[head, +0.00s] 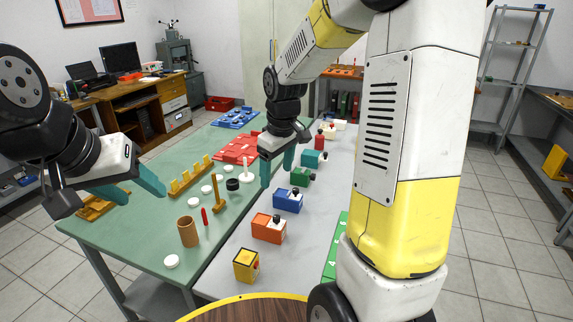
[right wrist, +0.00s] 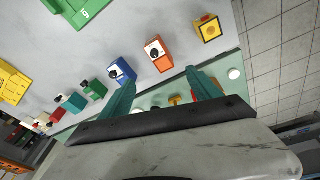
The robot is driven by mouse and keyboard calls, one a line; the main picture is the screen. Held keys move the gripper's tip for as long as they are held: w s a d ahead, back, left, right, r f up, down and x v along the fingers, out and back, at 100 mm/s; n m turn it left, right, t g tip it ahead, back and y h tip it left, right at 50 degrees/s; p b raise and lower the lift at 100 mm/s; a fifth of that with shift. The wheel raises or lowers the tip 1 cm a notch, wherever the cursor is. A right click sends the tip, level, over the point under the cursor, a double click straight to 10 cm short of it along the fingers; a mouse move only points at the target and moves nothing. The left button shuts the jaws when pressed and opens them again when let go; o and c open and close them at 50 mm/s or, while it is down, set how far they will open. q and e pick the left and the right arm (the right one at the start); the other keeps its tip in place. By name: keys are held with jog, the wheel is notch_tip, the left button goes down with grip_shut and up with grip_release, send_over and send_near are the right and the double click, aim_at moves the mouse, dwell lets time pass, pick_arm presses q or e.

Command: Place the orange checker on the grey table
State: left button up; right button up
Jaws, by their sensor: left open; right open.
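The orange checker appears to be the orange box-shaped piece (head: 266,229) with a pale end and a dark knob. It stands on the grey table (head: 312,235), between a yellow box and a blue box. In the right wrist view the orange piece (right wrist: 160,62) lies just beyond the fingertips, apart from them. My right gripper (head: 277,177) is open and empty, above the border of the green and grey tables, farther back than the orange piece. It also shows in the right wrist view (right wrist: 160,80). My left gripper (head: 145,194) is open and empty over the green table's left side.
The green table (head: 150,225) holds a brown cup (head: 187,232), several white discs, a black disc (head: 232,184), a yellow rack and red and blue trays. The yellow box (head: 245,266) and blue box (head: 286,202) flank the orange piece. My right arm hides part of the grey table.

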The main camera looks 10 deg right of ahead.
jog(key=s+r+m+t, duration=0.2)
jog(key=s+r, duration=0.4)
jog(key=s, duration=0.3)
jog(key=s+r+m+t+y, duration=0.1)
jog(key=s+r+m, duration=0.4)
jog(key=s, duration=0.5)
jog(key=shift+d+r+t+y, duration=0.3)
jog(key=shift+d+r+t, duration=0.15)
jog(key=shift+t, duration=0.15)
jog(key=shift+s, duration=0.1)
